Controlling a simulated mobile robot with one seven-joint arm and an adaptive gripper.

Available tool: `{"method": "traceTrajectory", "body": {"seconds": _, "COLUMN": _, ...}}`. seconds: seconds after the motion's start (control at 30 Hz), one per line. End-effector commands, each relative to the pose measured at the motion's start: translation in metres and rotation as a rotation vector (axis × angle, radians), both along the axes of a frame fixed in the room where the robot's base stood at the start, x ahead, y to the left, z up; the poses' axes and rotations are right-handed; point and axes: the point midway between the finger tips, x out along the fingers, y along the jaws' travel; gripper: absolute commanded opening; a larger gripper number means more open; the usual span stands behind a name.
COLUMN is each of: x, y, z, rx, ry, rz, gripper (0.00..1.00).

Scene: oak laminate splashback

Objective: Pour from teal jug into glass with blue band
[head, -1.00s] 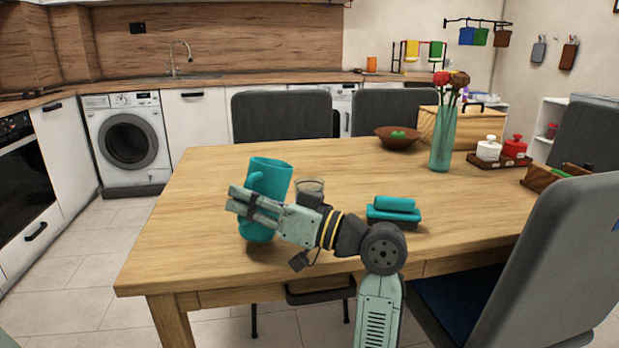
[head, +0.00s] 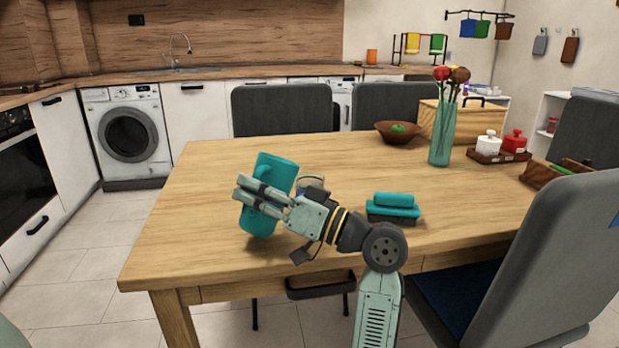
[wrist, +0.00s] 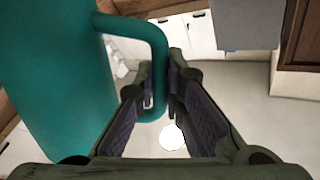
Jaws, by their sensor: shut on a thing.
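The teal jug (head: 262,220) is above the near left part of the table in the head view, tilted with its top leaning to the right. My gripper (head: 245,192) is shut on its handle. In the wrist view the jug (wrist: 45,80) fills the left side, and its handle (wrist: 158,70) passes between the fingers of my gripper (wrist: 160,95). A glass (head: 312,182) stands on the table just right of the jug, mostly hidden behind my gripper. Its blue band cannot be made out. The inside of the jug is not visible.
A teal block-shaped thing on a dark base (head: 393,208) lies right of my gripper on the table (head: 200,215). A vase with flowers (head: 442,135), a brown bowl (head: 385,133) and a wooden box (head: 460,122) stand farther back. The table's left part is clear.

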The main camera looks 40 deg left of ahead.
Motion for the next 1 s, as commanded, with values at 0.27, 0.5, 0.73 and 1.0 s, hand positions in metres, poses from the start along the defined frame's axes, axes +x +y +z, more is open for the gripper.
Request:
{"method": "traceTrajectory", "body": {"seconds": 0.27, "x": 0.0014, "y": -0.0008, "z": 0.0027, "rx": 0.007, "ry": 0.017, "rz": 0.001, "gripper": 0.0}}
{"method": "traceTrajectory", "body": {"seconds": 0.5, "x": 0.003, "y": -0.001, "z": 0.0048, "rx": 0.011, "ry": 0.032, "rz": 0.003, "gripper": 0.0}}
{"method": "traceTrajectory", "body": {"seconds": 0.73, "x": 0.0045, "y": -0.0014, "z": 0.0069, "rx": 0.015, "ry": 0.045, "rz": 0.005, "gripper": 0.0}}
{"method": "traceTrajectory", "body": {"seconds": 1.0, "x": 0.0062, "y": -0.0017, "z": 0.0094, "rx": 0.019, "ry": 0.062, "rz": 0.007, "gripper": 0.0}}
